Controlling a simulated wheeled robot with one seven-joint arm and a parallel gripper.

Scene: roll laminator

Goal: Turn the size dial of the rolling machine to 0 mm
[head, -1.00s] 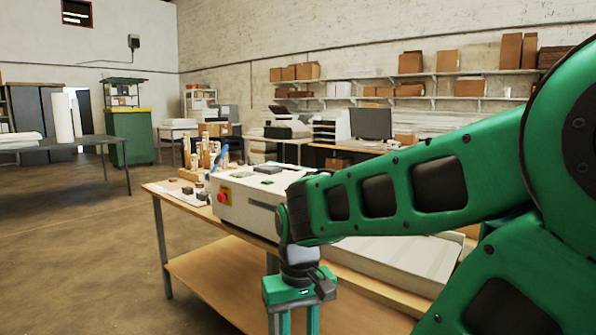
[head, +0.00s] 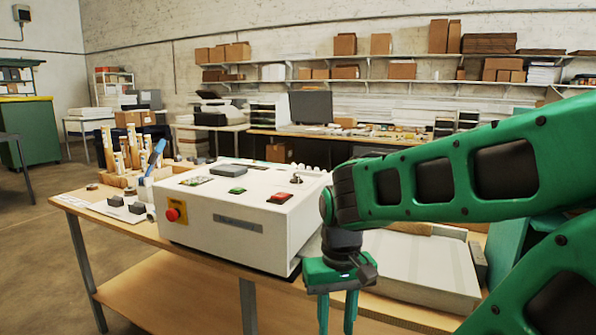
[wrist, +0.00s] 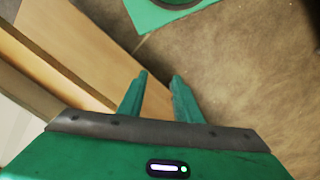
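The rolling machine (head: 230,222) is a white box on a wooden table in the head view. Its front bears a red button on a yellow plate (head: 174,212) and a dark label strip. Its top carries a green button, a red switch (head: 280,197) and a small dark knob (head: 296,179); I cannot tell whether that knob is the size dial, nor read any scale. My gripper (head: 337,318) points down in front of the table, right of the machine and apart from it. In the wrist view my gripper (wrist: 158,92) shows two separated fingers with nothing between them.
The table (head: 130,236) has a lower shelf (head: 175,285). A wooden holder with several tubes (head: 125,152) stands left of the machine. A pale flat slab (head: 415,265) lies behind my gripper. Bare floor (wrist: 240,65) is below the gripper.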

